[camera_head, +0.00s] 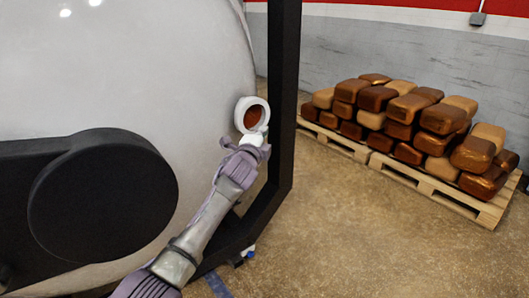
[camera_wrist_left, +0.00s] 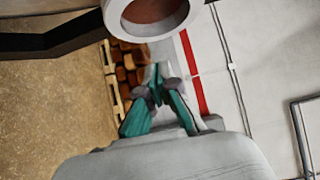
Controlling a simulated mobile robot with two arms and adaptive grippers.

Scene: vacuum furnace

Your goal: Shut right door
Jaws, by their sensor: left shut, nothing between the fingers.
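A large, pale grey domed furnace door (camera_head: 120,70) fills the left of the head view. I take it for the right door, but whether it is open or closed cannot be told. A black arm with a round black disc (camera_head: 103,198) lies across its face. A white ring-shaped port (camera_head: 252,115) with a rust-brown inside is at its right edge; the port also shows at the top of the wrist view (camera_wrist_left: 180,30). My left gripper (camera_head: 258,137) is just below this port, shut and empty; its teal fingers (camera_wrist_left: 158,75) meet in the wrist view. Contact with the port is unclear.
A black upright frame (camera_head: 284,90) stands just right of the gripper and continues down along the floor. Two wooden pallets (camera_head: 425,185) loaded with brown and tan blocks (camera_head: 400,115) stand by the wall on the right. The brown floor (camera_head: 350,240) between is clear.

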